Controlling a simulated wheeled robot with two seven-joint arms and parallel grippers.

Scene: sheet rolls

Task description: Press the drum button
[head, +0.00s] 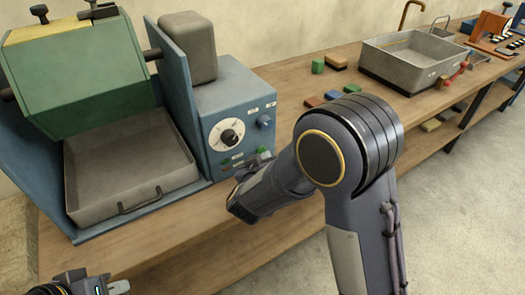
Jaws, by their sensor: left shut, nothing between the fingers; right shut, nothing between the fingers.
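The drum machine has a green drum (85,75) on blue side plates, above a grey tray (130,160). Its blue control box (238,105) stands to the right of the drum. I cannot tell which one is the drum button. My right gripper (262,158) is shut and empty, close in front of the panel's lower part, partly hiding it; contact cannot be told. My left gripper (108,287) is shut, at the bottom left edge, mostly out of frame.
A wooden bench (310,70) runs to the back right. It bears coloured blocks (318,66), a grey basin (410,60) and an orange device (490,28). My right arm covers part of the bench's front edge.

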